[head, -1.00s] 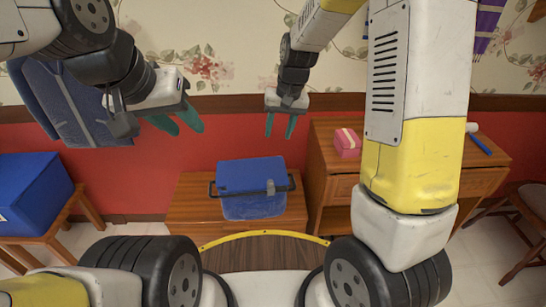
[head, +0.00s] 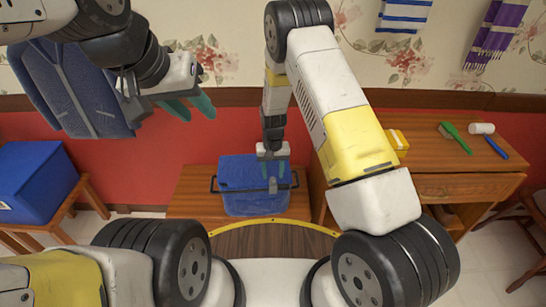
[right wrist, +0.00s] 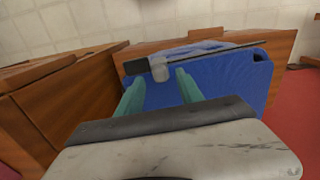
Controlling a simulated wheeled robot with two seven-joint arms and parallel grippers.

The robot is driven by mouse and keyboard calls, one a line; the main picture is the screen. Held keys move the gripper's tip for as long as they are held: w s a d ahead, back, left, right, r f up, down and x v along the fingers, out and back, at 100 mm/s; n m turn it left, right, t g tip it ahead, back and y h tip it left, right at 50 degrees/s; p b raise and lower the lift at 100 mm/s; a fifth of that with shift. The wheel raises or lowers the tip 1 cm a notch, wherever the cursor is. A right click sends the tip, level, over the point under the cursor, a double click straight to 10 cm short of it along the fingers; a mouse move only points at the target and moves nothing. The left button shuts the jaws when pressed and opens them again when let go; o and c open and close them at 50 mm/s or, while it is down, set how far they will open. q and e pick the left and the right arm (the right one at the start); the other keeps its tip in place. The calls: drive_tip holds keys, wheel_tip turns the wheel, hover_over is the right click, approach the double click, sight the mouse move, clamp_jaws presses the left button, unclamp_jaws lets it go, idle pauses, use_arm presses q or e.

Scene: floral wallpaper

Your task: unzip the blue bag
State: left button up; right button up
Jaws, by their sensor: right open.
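The blue bag (head: 238,177) sits on a low wooden table against the red wall in the head view. A dark bar runs across it, with a small grey piece (head: 273,186) on the bar. My right gripper (head: 273,170) is directly over the bag, pointing down, open and empty. In the right wrist view the bag (right wrist: 228,82) fills the area beyond the fingertips, and the grey piece (right wrist: 160,70) shows just ahead, roughly between the two teal fingers (right wrist: 157,84). I cannot tell whether they touch it. My left gripper (head: 192,105) is raised at upper left, open and empty, away from the bag.
A wooden desk (head: 440,187) stands right of the bag, with a yellow block (head: 397,141), a green brush (head: 455,137) and a blue-handled tool (head: 496,147). A blue box (head: 35,182) sits on a stool at left. A blue jacket (head: 75,90) hangs behind my left arm.

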drive_tip(key=shift+f, duration=1.05)
clamp_jaws()
drive_tip(key=a, duration=0.6)
drive_tip(key=s+a, duration=0.1)
drive_tip(key=a, duration=1.3)
drive_tip(key=shift+s+a+r, duration=0.1)
drive_tip(key=shift+s, duration=0.3)
unclamp_jaws()
wheel_tip(320, 180, up, 8)
